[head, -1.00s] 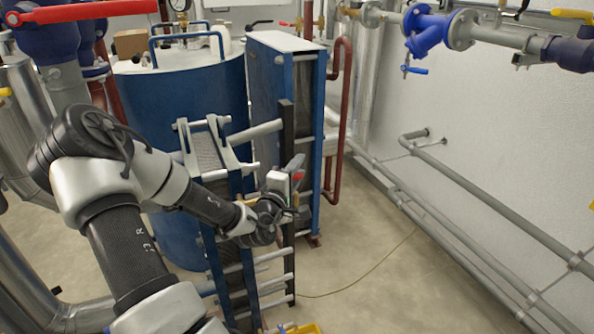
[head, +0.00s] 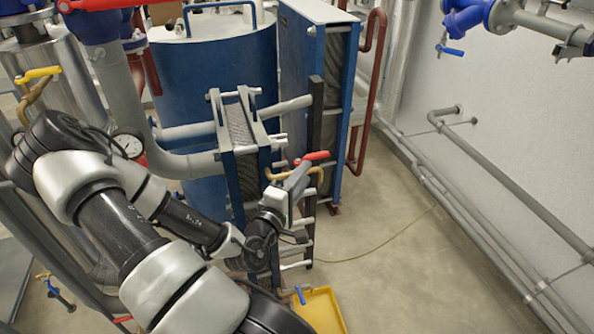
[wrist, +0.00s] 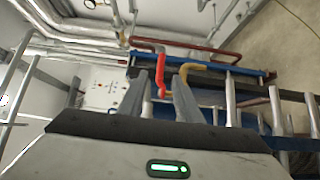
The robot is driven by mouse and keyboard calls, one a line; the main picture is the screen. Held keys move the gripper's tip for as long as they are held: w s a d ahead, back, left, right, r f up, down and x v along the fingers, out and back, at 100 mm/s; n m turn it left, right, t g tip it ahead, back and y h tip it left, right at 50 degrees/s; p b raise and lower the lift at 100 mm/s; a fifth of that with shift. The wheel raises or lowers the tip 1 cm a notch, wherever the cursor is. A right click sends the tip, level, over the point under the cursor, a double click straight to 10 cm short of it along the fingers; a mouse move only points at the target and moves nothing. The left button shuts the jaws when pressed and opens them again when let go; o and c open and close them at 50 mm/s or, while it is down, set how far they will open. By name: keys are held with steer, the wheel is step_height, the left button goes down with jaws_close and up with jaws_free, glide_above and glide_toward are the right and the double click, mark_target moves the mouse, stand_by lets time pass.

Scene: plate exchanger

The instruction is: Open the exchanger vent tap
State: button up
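A small tap with a red lever (head: 315,156) and a bent brass pipe (head: 318,176) sits by the top of the smaller blue plate exchanger (head: 237,150). I take it for the vent tap. My gripper (head: 298,178) is close to it and points up at it. In the wrist view my gripper (wrist: 160,92) is open, with a grey finger on each side. The red lever (wrist: 160,68) appears between the finger lines, and the brass pipe (wrist: 200,68) is right of it. I cannot tell whether a finger touches the lever. The tap's body is mostly hidden.
A tall blue exchanger (head: 308,90) and a blue tank (head: 215,75) stand behind. A second tap with a blue lever (head: 300,295) is low, above a yellow tray (head: 322,312). Grey pipes (head: 500,190) run along the right wall.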

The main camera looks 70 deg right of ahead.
steer(key=shift+a+f+p, duration=0.1)
steer(key=shift+a+p, duration=0.4)
steer(key=shift+a, duration=1)
